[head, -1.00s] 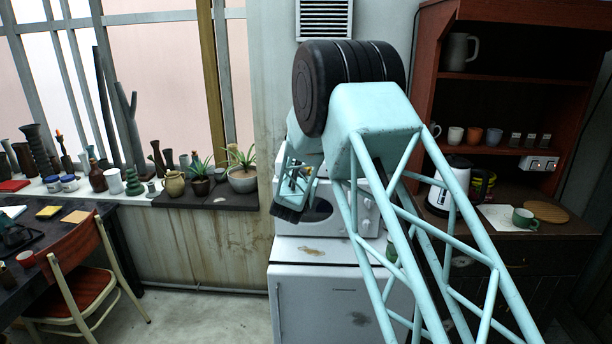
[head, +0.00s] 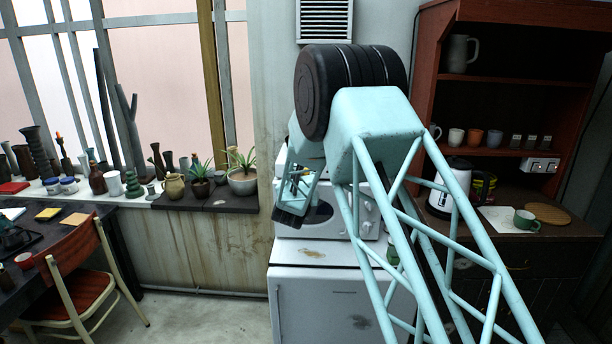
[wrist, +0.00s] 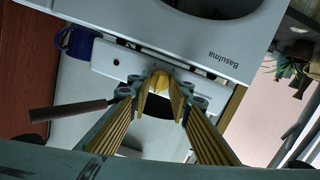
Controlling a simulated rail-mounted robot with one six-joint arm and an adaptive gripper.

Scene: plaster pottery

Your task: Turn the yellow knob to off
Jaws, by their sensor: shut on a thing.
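The yellow knob (wrist: 160,81) shows in the wrist view between the tips of my gripper (wrist: 160,88), which is shut on it. It sits by a pale strip (wrist: 112,59) beside the white appliance marked "Basulma" (wrist: 190,30). The gripper fingers cover most of the knob, so I cannot read its setting. In the head view, the end of my arm is in front of the white appliance (head: 367,215), and the knob cannot be made out there.
In the wrist view a blue mug (wrist: 80,42) stands close beside the pale strip. In the head view the appliance rests on a white cabinet (head: 320,300). Potted plants (head: 242,178) stand on the sill to the left, and a wooden shelf (head: 490,150) stands to the right.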

